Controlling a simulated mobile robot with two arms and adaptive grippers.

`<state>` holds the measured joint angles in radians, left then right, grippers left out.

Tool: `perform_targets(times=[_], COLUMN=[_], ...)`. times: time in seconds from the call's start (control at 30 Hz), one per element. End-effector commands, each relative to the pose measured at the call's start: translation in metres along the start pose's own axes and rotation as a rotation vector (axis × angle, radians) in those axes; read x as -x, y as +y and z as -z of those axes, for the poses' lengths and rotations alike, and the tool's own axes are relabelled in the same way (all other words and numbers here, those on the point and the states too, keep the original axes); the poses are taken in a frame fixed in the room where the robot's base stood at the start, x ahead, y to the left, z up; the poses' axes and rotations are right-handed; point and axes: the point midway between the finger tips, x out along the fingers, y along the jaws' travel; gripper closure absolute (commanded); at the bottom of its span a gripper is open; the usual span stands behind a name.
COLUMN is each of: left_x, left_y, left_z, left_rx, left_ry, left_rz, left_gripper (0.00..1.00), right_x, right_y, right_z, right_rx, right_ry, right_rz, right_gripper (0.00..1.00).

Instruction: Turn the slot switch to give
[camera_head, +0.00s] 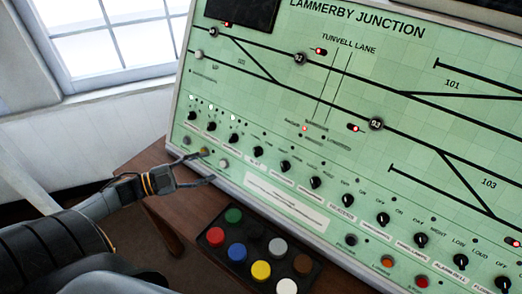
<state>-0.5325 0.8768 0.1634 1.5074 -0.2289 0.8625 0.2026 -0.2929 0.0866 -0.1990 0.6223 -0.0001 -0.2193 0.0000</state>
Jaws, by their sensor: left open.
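A pale green panel (300,75) headed "LAMMERBY JUNCTION" stands tilted in the view. A slanting row of black rotary knobs runs along its lower part, among them a knob at the left (233,138), one near the middle (285,166) and one further right (383,219). Their small labels are mostly too blurred for me to tell which is the slot switch or its position. My left gripper (200,168) is open and empty at the panel's lower left edge, below the knob row. Its fingers point toward the panel. My right gripper is out of view.
A black box with several coloured buttons (261,270) sits on the brown desk (200,205) below the panel. Small round buttons, one orange (386,261), line the panel's lower edge. A window (100,35) is at the upper left. The space in front of the knobs looks clear.

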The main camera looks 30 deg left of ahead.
Motion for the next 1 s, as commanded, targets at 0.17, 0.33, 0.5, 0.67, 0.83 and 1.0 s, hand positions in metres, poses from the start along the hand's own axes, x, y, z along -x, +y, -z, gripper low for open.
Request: perform_targets(times=[0.17, 0.33, 0.5, 0.67, 0.83, 1.0], left_x=[0.007, -0.012, -0.048, -0.081, -0.108, -0.124], left_y=[-0.006, -0.007, -0.007, -0.005, -0.003, -0.001], left_z=[0.007, 0.011, 0.014, 0.016, 0.017, 0.017], left_rx=[-0.023, -0.023, -0.024, -0.023, -0.022, -0.022], left_ry=[0.064, 0.071, 0.072, 0.070, 0.068, 0.067], left_rz=[-0.041, -0.041, -0.039, -0.039, -0.040, -0.042], left_gripper=[0.49, 0.49, 0.49, 0.49, 0.49, 0.49], right_x=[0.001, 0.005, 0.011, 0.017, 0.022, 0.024], right_y=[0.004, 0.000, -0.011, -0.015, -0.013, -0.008], right_z=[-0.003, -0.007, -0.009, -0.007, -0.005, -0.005], right_rx=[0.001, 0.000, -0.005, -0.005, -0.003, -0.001], right_ry=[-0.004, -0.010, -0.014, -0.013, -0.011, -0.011], right_rz=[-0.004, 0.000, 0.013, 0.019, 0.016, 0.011], right_gripper=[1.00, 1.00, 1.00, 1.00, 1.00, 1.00])
